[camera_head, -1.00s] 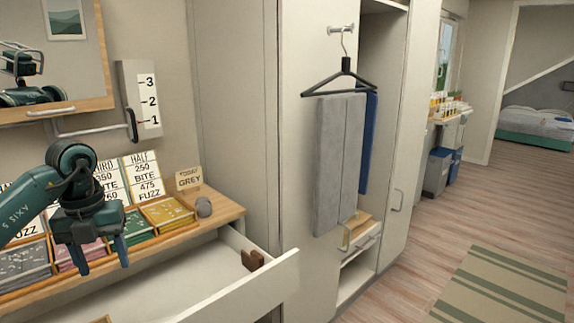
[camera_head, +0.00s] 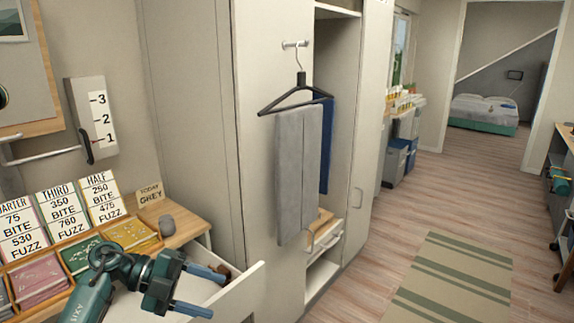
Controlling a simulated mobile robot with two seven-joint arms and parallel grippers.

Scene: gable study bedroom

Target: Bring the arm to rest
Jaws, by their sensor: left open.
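My left arm (camera_head: 98,290) is dark green and comes in from the bottom left. Its gripper (camera_head: 217,294) points to the right, with two blue fingers apart and nothing between them. It shows over the open white drawer (camera_head: 248,294), in front of the card compartments. Whether it touches the drawer cannot be told. My right gripper is not in view.
A desk top (camera_head: 185,219) holds a tray with coloured cards, price signs, a "TODAY GREY" sign (camera_head: 150,194) and a grey knob-like object (camera_head: 167,226). A grey cloth (camera_head: 297,170) hangs from a black hanger (camera_head: 297,98) on the wardrobe. Floor by the striped rug (camera_head: 455,285) is clear.

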